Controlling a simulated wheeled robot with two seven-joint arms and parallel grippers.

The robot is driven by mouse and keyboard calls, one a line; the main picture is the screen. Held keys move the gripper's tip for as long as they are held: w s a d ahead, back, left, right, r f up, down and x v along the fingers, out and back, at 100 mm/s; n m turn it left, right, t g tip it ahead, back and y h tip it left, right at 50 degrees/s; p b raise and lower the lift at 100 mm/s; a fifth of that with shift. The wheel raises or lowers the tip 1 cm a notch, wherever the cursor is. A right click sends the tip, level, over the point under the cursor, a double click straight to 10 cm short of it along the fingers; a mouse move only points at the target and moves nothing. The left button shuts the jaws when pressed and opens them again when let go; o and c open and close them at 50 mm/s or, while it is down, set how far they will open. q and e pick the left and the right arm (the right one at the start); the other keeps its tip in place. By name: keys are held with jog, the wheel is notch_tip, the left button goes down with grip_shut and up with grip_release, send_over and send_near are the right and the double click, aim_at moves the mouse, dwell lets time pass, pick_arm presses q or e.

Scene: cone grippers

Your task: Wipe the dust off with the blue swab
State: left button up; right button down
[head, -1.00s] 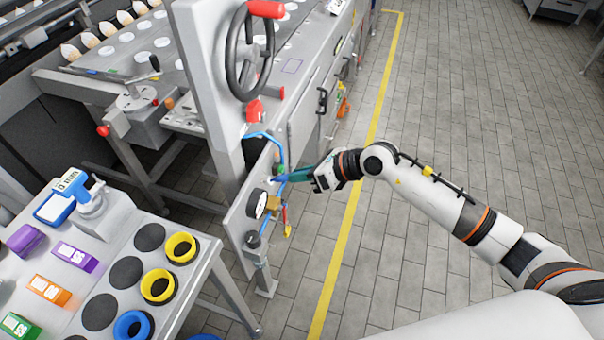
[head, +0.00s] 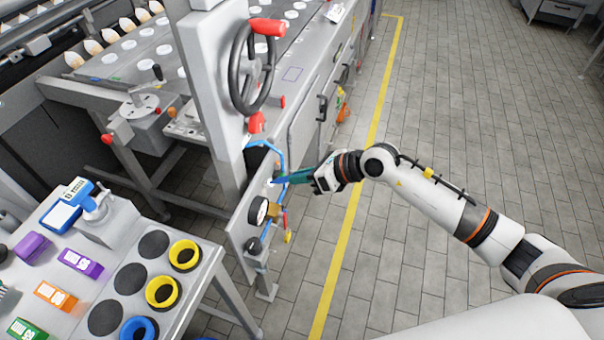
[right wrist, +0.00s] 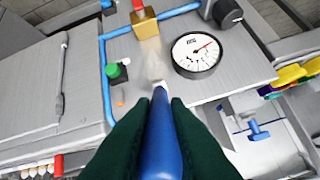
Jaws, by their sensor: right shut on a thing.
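My right gripper (head: 297,178) reaches the machine's side panel (head: 238,232) and is shut on the blue swab (right wrist: 161,140). In the right wrist view, its dark green fingers (right wrist: 160,108) hold the swab, and its white tip (right wrist: 160,87) points at the panel. A pale brownish dust smear (right wrist: 154,62) lies on the panel just beyond the tip, below a brass block (right wrist: 144,24) and left of the dial gauge (right wrist: 196,55). I cannot tell whether the tip touches the panel. My left gripper is not in view.
Blue pipe (right wrist: 104,75) and a green button (right wrist: 113,71) lie left of the smear. A black knob (right wrist: 227,13) sits at upper right. A table (head: 195,302) with yellow rings (head: 163,292) and coloured boxes stands at lower left.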

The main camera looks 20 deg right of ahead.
notch_tip(320, 180, down, 7)
jog(key=b, duration=0.5)
jog(key=shift+f, duration=0.2)
dwell(0.3)
jog(key=shift+s+d, duration=0.55)
jog(key=shift+d, duration=0.25)
jog(key=shift+s+d, duration=0.55)
jog(key=shift+d, duration=0.3)
jog(key=shift+s+d, duration=0.55)
jog(key=shift+d, duration=0.25)
jog(key=shift+s+d+b, duration=0.25)
jog(key=shift+s+d, duration=0.2)
jog(key=shift+d, duration=0.2)
jog(key=shift+s+d+b, duration=0.25)
jog(key=shift+s+d, duration=0.15)
jog(key=shift+d, duration=0.2)
